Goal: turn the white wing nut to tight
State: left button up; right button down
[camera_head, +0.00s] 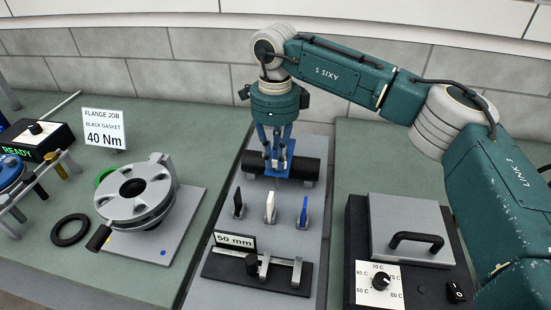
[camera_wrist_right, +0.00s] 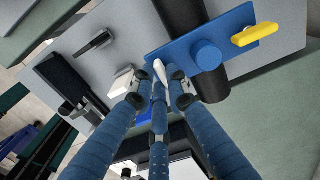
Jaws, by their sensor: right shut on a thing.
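My right gripper (camera_head: 276,158) reaches down from above onto the blue plate (camera_head: 301,166), which lies across a black cylinder (camera_head: 313,168). In the right wrist view, the gripper (camera_wrist_right: 160,88) has its blue fingers closed around the white wing nut (camera_wrist_right: 159,70) near one end of the blue plate (camera_wrist_right: 178,46). The wing nut's lower part is hidden between the fingertips. A round blue knob (camera_wrist_right: 208,55) is at the plate's middle and a yellow wing nut (camera_wrist_right: 255,35) at its other end. In the head view the fingers hide the white wing nut. My left gripper is not in view.
Black (camera_head: 238,203), white (camera_head: 270,207) and blue (camera_head: 303,212) upright pieces stand in front of the cylinder. Nearer is a "50 mm" gauge (camera_head: 258,270). A grey flange (camera_head: 135,190) is left; a heater box with black handle (camera_head: 417,241) is right.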

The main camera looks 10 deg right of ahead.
aim_at(275, 161)
jog(key=shift+w+r, duration=0.1)
jog(key=shift+r, duration=0.05)
dwell(0.3)
jog(key=c, duration=1.7)
grip_release()
notch_tip(275, 161, up, 12)
jog(key=shift+f, duration=0.1)
